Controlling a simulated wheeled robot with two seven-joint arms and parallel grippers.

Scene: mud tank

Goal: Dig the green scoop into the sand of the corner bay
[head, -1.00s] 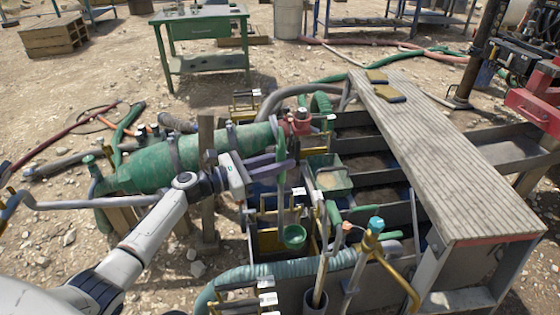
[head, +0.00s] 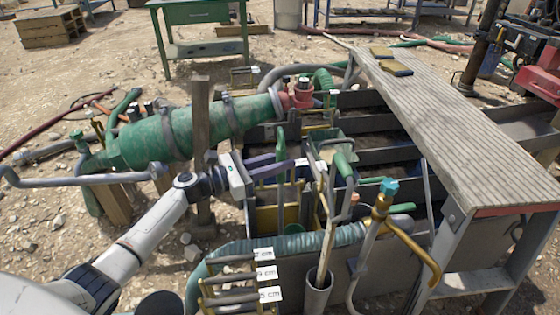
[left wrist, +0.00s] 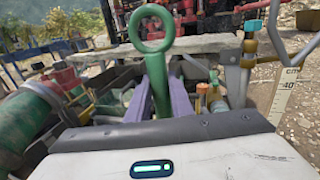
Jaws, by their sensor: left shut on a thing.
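My left gripper (head: 276,166) has purple fingers shut on the upright handle of the green scoop (head: 281,143). In the left wrist view the scoop's ring-topped handle (left wrist: 151,30) stands between the two fingers (left wrist: 160,92). The scoop hangs over the near left part of the divided tank (head: 375,126), beside yellow plates (head: 265,220). Its bowl is low and mostly hidden near the ribbed green hose. I cannot tell whether it touches sand, and the sand of the corner bay is not clearly visible. My right gripper is not in view.
A long wooden plank (head: 430,115) spans the tank's right side. A green cylinder (head: 170,135) and a wooden post (head: 201,130) stand left of the gripper. The ribbed hose (head: 240,250), a brass tap pipe (head: 381,210) and a tool in a grey tube (head: 318,290) crowd the front.

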